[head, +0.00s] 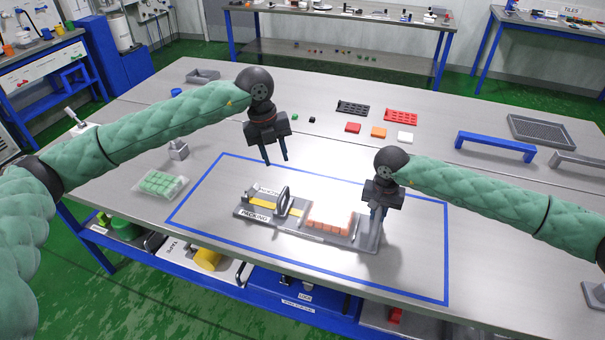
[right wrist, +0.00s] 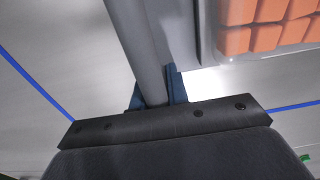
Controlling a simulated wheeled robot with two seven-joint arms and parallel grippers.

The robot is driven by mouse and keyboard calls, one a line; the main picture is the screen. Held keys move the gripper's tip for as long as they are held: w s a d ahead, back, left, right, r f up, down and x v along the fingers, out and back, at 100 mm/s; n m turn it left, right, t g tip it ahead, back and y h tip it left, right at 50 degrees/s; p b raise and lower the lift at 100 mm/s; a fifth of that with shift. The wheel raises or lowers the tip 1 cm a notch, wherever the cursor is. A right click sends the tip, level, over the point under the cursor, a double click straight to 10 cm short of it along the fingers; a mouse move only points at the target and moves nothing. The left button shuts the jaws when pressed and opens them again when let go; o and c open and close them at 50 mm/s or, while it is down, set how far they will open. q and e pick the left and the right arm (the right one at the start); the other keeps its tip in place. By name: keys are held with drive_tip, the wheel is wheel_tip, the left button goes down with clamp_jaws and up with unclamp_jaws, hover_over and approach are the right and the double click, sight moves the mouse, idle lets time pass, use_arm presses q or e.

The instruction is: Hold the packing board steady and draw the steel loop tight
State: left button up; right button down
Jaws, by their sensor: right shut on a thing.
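The packing board (head: 318,234) is a grey tray-like board lying inside the blue outline, with a "PACKING" label on its front left. Orange blocks (head: 330,219) sit in a group on its right part and also show in the right wrist view (right wrist: 262,24). A dark grey steel loop (head: 283,201) stands upright over a yellow strip (head: 262,204) on its left part. My left gripper (head: 276,161) is open and empty above and behind the loop. My right gripper (head: 378,222) is shut on a grey bar (right wrist: 137,45) at the board's right end.
A bag of green blocks (head: 161,185) lies left of the blue outline. Black and red trays (head: 400,117) and loose coloured blocks lie behind, with a blue bridge-shaped stand (head: 496,142) at the right. The tabletop within the outline is otherwise clear.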

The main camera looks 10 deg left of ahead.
use_arm(q)
drive_tip(key=s+d+f+n, duration=0.3)
drive_tip(key=d, duration=0.4)
drive_tip(key=shift+d+f, duration=0.25)
drive_tip(key=shift+d, duration=0.1)
wheel_tip(320, 180, up, 3)
drive_tip(key=m, duration=0.2)
hover_over(283, 201)
drive_tip(key=s+a, duration=0.1)
drive_tip(key=a, duration=0.1)
drive_tip(key=m, duration=0.7)
drive_tip(key=f, duration=0.3)
drive_tip(key=d+f, duration=0.1)
drive_tip(key=f, duration=0.3)
drive_tip(key=d+f, duration=0.1)
drive_tip(key=f, duration=0.3)
drive_tip(key=shift+s, duration=0.3)
